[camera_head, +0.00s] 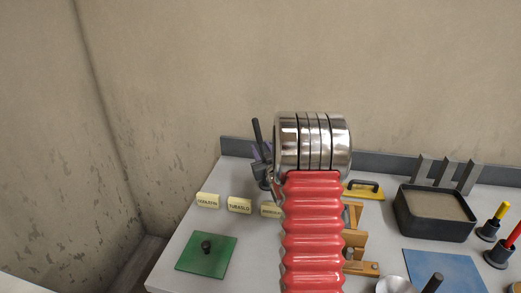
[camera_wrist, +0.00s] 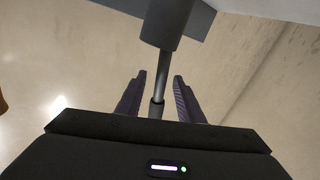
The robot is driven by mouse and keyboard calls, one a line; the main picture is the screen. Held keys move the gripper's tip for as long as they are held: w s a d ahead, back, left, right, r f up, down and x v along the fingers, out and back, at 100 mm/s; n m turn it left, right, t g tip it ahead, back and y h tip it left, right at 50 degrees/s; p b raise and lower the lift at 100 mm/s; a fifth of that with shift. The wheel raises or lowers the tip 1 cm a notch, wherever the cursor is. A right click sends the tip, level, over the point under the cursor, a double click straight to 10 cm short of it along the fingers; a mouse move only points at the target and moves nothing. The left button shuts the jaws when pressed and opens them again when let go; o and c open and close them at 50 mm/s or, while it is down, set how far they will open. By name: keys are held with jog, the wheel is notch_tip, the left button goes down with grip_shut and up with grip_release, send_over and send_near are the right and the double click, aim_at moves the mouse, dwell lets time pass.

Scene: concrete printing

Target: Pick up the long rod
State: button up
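A dark rod (camera_head: 257,132) stands up, leaning slightly left, behind the table's left part, just left of my metal wrist joint. A dark cylindrical part (camera_head: 262,172) shows below it. The wrist view shows a grey metal shaft (camera_wrist: 160,68) joined to a wide dark cylinder (camera_wrist: 166,20). The two dark purple fingers of my gripper (camera_wrist: 158,96) are apart, one on each side of the shaft, with a visible gap at both sides. In the head view, my gripper (camera_head: 262,153) is mostly hidden behind my red arm. The shaft's near end is hidden by the gripper body.
Small yellow labels (camera_head: 239,205) and a green plate with a black knob (camera_head: 208,253) lie left. At right are a yellow-based trowel (camera_head: 364,190), a black sand tray (camera_head: 434,214), a blue mat (camera_head: 443,271) and yellow and red rods in black holders (camera_head: 500,214). A low grey ledge (camera_head: 395,168) borders the wall.

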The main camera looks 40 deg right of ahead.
jog(key=shift+c, duration=0.2)
grip_shut()
dwell(0.4)
